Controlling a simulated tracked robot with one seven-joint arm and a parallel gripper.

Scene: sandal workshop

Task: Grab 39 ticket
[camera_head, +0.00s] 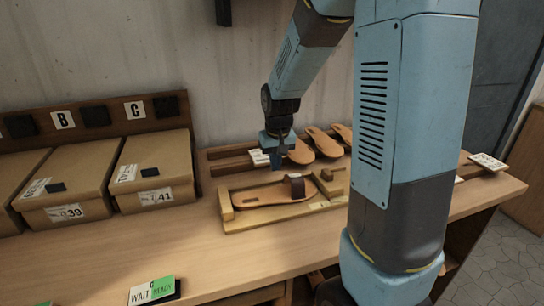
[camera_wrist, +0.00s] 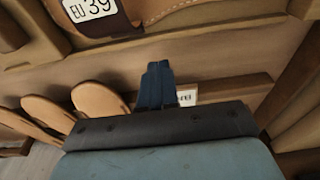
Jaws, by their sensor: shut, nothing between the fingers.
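My gripper (camera_head: 277,160) points down at the back of the bench, with its blue fingers shut and empty. In the wrist view the shut fingers (camera_wrist: 155,78) are beside a small white ticket (camera_wrist: 187,98), partly hidden by my gripper body; its print is too small to read. A white ticket (camera_head: 259,157) also shows just left of my gripper in the head view. A brown sandal (camera_head: 262,194) lies in a wooden tray (camera_head: 240,224) in front of my gripper. In the wrist view, a white label reading EU 39 (camera_wrist: 90,8) is on the sandal's strap.
Several tan soles (camera_head: 322,142) lie behind the tray. Cardboard boxes marked 39 (camera_head: 70,190) and 41 (camera_head: 155,178) stand at left. A WAIT/READY sign (camera_head: 153,290) is at the front edge. Another white ticket (camera_head: 488,161) lies at right. Bench space left of the tray is clear.

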